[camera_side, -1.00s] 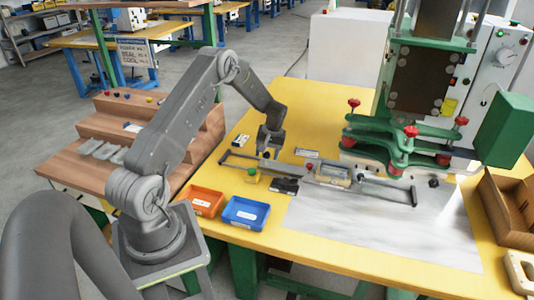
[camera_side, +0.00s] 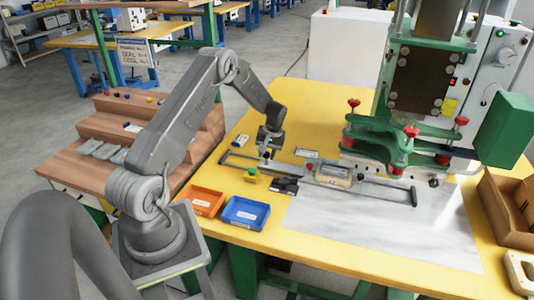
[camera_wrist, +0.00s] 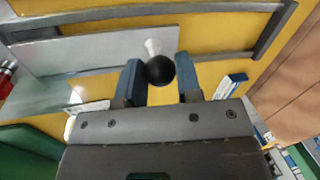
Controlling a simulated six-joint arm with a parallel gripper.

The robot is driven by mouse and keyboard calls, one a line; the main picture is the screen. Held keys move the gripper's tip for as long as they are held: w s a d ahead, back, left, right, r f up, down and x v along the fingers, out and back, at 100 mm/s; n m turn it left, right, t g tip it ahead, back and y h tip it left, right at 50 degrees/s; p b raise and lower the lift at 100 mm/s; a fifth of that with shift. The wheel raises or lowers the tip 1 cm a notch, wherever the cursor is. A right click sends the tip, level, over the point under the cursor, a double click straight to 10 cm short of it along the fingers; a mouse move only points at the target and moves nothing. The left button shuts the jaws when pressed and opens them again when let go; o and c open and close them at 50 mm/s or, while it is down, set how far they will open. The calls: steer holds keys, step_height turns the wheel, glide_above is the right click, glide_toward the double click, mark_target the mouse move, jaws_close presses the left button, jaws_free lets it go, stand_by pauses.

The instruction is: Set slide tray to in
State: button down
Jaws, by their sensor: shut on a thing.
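The slide tray (camera_wrist: 100,52) is a pale flat plate between two dark rails in the wrist view. A short light rod with a round black knob (camera_wrist: 160,70) sticks out from it. My gripper (camera_wrist: 158,80) is shut on the knob, one blue-grey finger on each side. In the side view my gripper (camera_side: 267,152) is low over the left end of the dark slide rails (camera_side: 390,200). My fingers largely hide the knob there.
The green press (camera_side: 400,140) with red knobs stands right of the slide on the yellow table (camera_side: 310,105). An orange bin (camera_side: 205,200) and a blue bin (camera_side: 246,213) sit in front. A small green-yellow block (camera_side: 251,174) lies near my gripper. A brown box (camera_side: 505,210) stands at right.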

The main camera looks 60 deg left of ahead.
glide_above(298, 171)
steer(key=shift+w+d, duration=0.35)
steer(key=shift+w, duration=0.1)
steer(key=c, duration=0.8)
jaws_free()
steer(key=shift+r, duration=0.1)
step_height(298, 171, up, 13)
steer(key=w+d, duration=0.1)
steer(key=w, duration=0.1)
steer(key=shift+d+r, duration=0.2)
